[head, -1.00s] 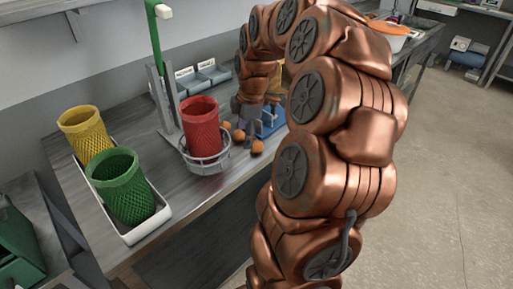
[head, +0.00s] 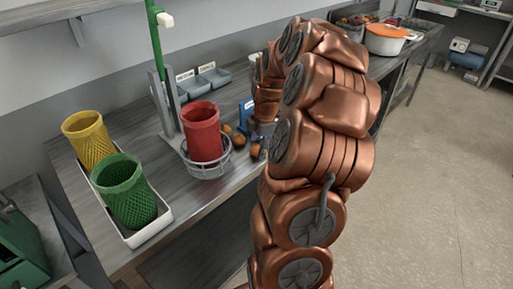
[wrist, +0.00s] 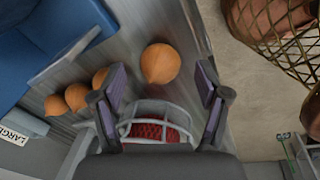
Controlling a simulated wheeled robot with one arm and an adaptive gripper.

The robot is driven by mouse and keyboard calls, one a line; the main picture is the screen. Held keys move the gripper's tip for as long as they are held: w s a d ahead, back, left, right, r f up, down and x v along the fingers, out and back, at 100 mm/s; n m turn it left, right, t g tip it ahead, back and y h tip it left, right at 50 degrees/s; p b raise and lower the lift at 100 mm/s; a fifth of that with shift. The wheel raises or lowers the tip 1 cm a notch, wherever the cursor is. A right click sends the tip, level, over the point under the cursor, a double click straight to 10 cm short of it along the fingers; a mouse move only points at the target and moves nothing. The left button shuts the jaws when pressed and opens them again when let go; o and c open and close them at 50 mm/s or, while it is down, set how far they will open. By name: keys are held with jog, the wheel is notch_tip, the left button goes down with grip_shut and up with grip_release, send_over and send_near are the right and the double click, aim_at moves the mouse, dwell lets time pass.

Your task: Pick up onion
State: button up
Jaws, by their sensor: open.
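Several round orange-brown onions lie on the grey metal counter. One onion (wrist: 160,63) lies apart from the others and shows between my fingertips in the wrist view. A row of onions (wrist: 76,97) lies to its left. In the head view, the front onion (head: 255,151) is beside my gripper, with other onions (head: 239,139) behind it. My gripper (wrist: 161,78) is open and empty, with one dark finger on either side of the lone onion in the picture. I cannot tell how high it is above the onion. My arm hides most of the gripper in the head view.
A red mesh basket (head: 202,133) stands in a wire holder (head: 208,168) close to the onions. Yellow (head: 89,139) and green (head: 128,188) baskets stand in a white tray (head: 150,228). A blue object (wrist: 35,45) is near the onions. The counter's front edge is close.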

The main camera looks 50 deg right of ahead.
jog(key=shift+w+f, duration=0.15)
jog(key=shift+f, duration=0.7)
jog(key=shift+c, duration=0.2)
jog(key=c, duration=1.1)
jog(key=shift+c, duration=0.2)
jog(key=shift+r, duration=0.15)
jog(key=shift+r+b, duration=0.65)
jog(key=shift+r, duration=1)
jog(key=shift+s+a+b, duration=0.2)
jog(key=shift+s+b, duration=0.05)
jog(key=shift+s, duration=0.3)
jog(key=shift+s+a+b, duration=0.2)
jog(key=shift+s, duration=0.3)
jog(key=s+a+r+b, duration=0.1)
jog(key=s+a+b, duration=0.3)
jog(key=s, duration=0.9)
jog(key=shift+a+r, duration=0.2)
jog(key=shift+a, duration=0.2)
